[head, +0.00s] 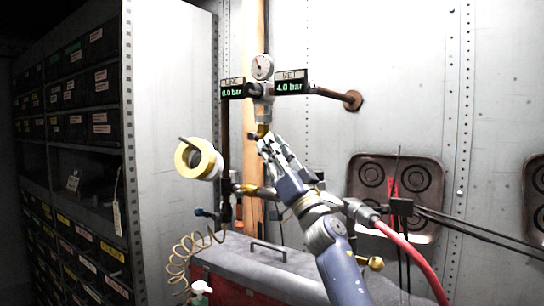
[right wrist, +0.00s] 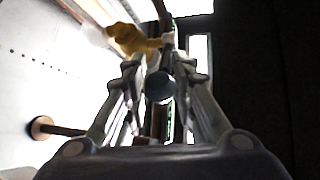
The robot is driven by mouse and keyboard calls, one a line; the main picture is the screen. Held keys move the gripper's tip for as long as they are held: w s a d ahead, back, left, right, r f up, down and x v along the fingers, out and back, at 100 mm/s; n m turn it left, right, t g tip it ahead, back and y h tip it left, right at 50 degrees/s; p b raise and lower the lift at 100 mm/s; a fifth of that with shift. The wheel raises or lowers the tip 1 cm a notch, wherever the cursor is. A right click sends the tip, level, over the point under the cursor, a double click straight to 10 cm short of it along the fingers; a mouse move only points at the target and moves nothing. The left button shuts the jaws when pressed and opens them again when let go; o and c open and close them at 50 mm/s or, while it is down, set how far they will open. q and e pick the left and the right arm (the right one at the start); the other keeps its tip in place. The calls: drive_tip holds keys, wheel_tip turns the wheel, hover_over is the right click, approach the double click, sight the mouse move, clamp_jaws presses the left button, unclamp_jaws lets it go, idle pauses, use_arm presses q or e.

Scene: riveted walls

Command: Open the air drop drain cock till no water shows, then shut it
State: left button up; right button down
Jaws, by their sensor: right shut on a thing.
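My right gripper (head: 268,146) reaches up to a brass fitting (head: 262,130) under the gauge and its pipework. In the right wrist view its fingers close around a small dark round knob (right wrist: 160,87), with yellow brass parts (right wrist: 135,40) just beyond. The knob looks like the drain cock's handle; how far it is turned cannot be told. The fingers hide much of the fitting in the head view. No water can be made out. A round gauge (head: 262,67) sits above two displays; the left display (head: 232,88) reads 0.0 bar and the right display (head: 291,82) reads 4.0 bar. My left gripper is out of view.
A rusty pipe (head: 333,94) runs right to a wall flange. A white and yellow ring-ended cylinder (head: 198,159) stands out left of my gripper. Below are a coiled hose (head: 181,258), a red box with a grey lid (head: 250,262) and a red hose (head: 415,255). Drawer shelves (head: 85,120) fill the left.

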drive_tip(key=shift+f, duration=0.15)
drive_tip(key=c, duration=1.6)
unclamp_jaws()
drive_tip(key=o, duration=0.3)
drive_tip(key=shift+d, duration=0.15)
drive_tip(key=shift+s+d, duration=0.1)
drive_tip(key=shift+s, duration=0.05)
drive_tip(key=shift+s+d+f, duration=0.1)
drive_tip(key=shift+s+f, duration=0.1)
drive_tip(key=shift+f, duration=0.05)
drive_tip(key=v, duration=1.1)
